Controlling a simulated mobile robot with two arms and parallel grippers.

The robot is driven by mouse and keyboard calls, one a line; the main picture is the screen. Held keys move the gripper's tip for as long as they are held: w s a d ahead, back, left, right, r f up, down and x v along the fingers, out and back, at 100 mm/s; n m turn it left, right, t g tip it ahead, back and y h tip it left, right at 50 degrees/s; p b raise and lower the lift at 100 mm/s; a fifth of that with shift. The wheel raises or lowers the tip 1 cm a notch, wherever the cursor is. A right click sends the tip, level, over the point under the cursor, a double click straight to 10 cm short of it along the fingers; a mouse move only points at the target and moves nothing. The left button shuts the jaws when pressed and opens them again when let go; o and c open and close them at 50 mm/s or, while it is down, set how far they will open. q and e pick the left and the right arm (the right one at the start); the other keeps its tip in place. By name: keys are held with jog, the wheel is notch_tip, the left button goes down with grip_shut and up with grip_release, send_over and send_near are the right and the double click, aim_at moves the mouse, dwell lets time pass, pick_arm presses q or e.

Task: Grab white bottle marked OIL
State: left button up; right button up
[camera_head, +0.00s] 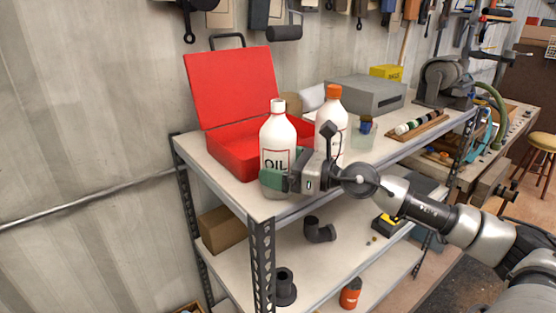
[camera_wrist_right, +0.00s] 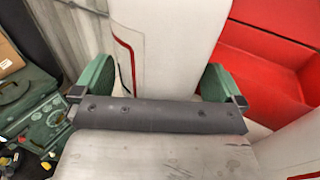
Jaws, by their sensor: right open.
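The white bottle marked OIL (camera_head: 278,135) stands upright near the front left corner of the shelf's top board, with a white cap and a red-framed label. In the wrist view the bottle (camera_wrist_right: 165,50) fills the space between the green fingers. My right gripper (camera_head: 275,181) is open at the bottle's lower part, one finger on each side. Whether the fingers touch it cannot be told. A second white bottle with an orange cap (camera_head: 333,93) stands just right of it, partly behind my right wrist. My left gripper is not in view.
An open red toolbox (camera_head: 232,90) stands directly behind and left of the bottle. A grey box (camera_head: 368,97), a yellow box (camera_head: 386,72) and a tray of small bottles (camera_head: 418,127) are farther right. The shelf's front edge (camera_head: 310,199) runs below my wrist.

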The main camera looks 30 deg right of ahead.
jog(key=shift+w+a, duration=0.15)
jog(key=shift+w, duration=0.1)
jog(key=c, duration=1)
jog(key=shift+r, duration=0.2)
jog(key=shift+c, duration=0.2)
